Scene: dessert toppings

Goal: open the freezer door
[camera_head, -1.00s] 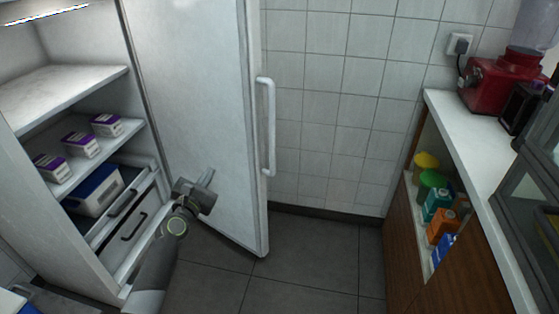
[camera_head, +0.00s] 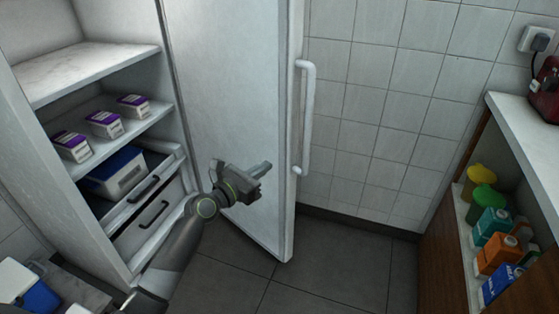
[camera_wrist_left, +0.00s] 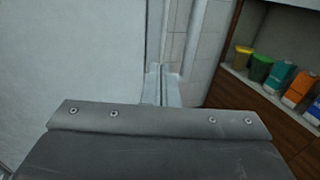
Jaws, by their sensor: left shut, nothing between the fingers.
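The freezer door (camera_head: 228,110) stands wide open, swung out to the right of the cabinet, with its inner face toward me. Its long pale handle (camera_head: 307,120) is on the far edge side. My left gripper (camera_head: 264,168) is shut and empty, in front of the inner face near the door's free edge. I cannot tell if it touches the door. In the left wrist view the door (camera_wrist_left: 80,50) fills the left side, and the shut fingers (camera_wrist_left: 158,85) point toward its edge. My right gripper is not in view.
The open cabinet holds purple-and-white cartons (camera_head: 105,123) on a shelf (camera_head: 150,116), a blue-and-white box (camera_head: 118,172) and a drawer (camera_head: 150,215). A counter (camera_head: 535,135) with an open shelf of bottles and cartons (camera_head: 492,225) stands at the right. Floor between is clear.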

